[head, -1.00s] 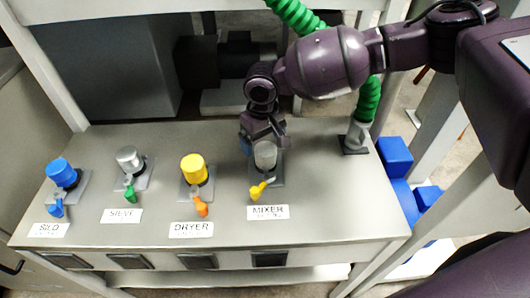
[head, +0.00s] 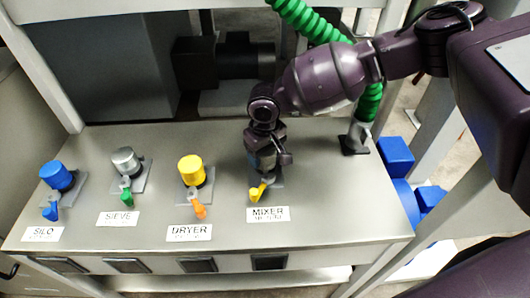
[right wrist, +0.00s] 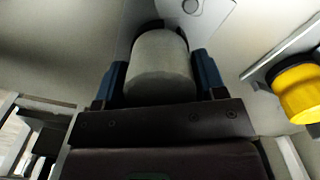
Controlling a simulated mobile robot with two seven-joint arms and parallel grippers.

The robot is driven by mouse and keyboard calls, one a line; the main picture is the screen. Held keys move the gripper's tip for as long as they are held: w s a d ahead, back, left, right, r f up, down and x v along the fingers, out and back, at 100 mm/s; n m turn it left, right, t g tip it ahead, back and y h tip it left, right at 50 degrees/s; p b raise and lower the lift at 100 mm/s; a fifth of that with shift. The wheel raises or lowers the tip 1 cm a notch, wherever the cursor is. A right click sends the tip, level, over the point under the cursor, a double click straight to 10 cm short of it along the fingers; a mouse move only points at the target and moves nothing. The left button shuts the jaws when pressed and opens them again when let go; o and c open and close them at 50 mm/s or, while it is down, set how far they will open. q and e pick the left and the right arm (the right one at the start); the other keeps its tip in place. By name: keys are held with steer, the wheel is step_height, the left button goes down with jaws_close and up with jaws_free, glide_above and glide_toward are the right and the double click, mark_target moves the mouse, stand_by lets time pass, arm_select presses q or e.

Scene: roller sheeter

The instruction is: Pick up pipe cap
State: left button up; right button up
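A grey cylindrical pipe cap (right wrist: 162,68) fills the space between the two blue fingers of my right gripper (right wrist: 160,78) in the right wrist view. I see no gap between the fingers and its sides. In the head view my right gripper (head: 265,160) is over the MIXER station and hides most of that cap. The cap still appears to be at its station. Three other caps stand upright to the left: a yellow cap (head: 191,168), a silver cap (head: 126,160) and a blue cap (head: 56,174). The yellow cap also shows in the right wrist view (right wrist: 304,95). My left gripper is not in view.
The grey table (head: 330,215) carries labels and small coloured valve handles, with a yellow handle (head: 257,191) just in front of my right gripper. A green hose (head: 369,100) rises at the back right. Blue blocks (head: 396,155) lie beyond the table's right edge.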

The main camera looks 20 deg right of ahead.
steer(key=shift+c, duration=1.2)
steer(key=shift+r, duration=0.25)
step_height(320, 180, up, 9)
steer(key=shift+f+p, duration=0.1)
steer(key=shift+p, duration=0.9)
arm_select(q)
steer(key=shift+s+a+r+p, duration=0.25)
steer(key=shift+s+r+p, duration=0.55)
arm_select(e)
step_height(320, 180, up, 11)
steer(key=shift+f, duration=0.15)
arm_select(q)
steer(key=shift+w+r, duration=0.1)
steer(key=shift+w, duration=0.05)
